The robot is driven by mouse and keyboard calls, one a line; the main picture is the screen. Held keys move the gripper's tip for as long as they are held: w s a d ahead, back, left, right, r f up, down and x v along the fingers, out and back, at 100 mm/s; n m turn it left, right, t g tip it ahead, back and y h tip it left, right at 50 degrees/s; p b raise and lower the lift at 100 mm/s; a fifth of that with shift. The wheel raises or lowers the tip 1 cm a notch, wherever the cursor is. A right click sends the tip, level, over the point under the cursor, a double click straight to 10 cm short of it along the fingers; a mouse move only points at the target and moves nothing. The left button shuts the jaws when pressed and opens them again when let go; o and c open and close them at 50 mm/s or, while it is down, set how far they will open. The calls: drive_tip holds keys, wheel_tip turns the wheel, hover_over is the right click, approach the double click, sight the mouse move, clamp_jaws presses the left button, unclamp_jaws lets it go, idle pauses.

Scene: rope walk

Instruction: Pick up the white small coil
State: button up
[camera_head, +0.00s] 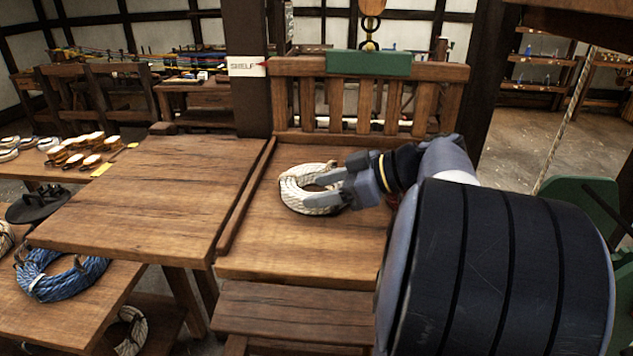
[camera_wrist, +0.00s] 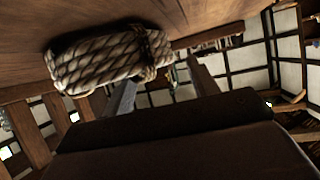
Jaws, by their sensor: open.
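The white small coil (camera_head: 296,192) is a ring of whitish braided rope lying on a wooden bench top, near the slatted back. It also shows in the wrist view (camera_wrist: 95,62), at upper left, with a dark tie around its strands. My gripper (camera_head: 322,189) is over the right side of the coil in the head view, its two grey fingers apart. In the wrist view the fingers (camera_wrist: 160,85) reach toward the coil's right end. I cannot tell whether either finger touches the rope. The gripper hides part of the coil's right side.
A raised wooden board (camera_head: 150,190) with a ledge lies left of the coil. A slatted rail (camera_head: 368,95) with a green block stands behind it. A dark post (camera_head: 247,70) rises at back left. A blue coil (camera_head: 58,278) lies on a lower table at left.

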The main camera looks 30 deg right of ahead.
drive_tip(key=shift+w+a+f, duration=0.3)
drive_tip(key=shift+w+a, duration=0.05)
drive_tip(key=shift+c, duration=0.4)
clamp_jaws()
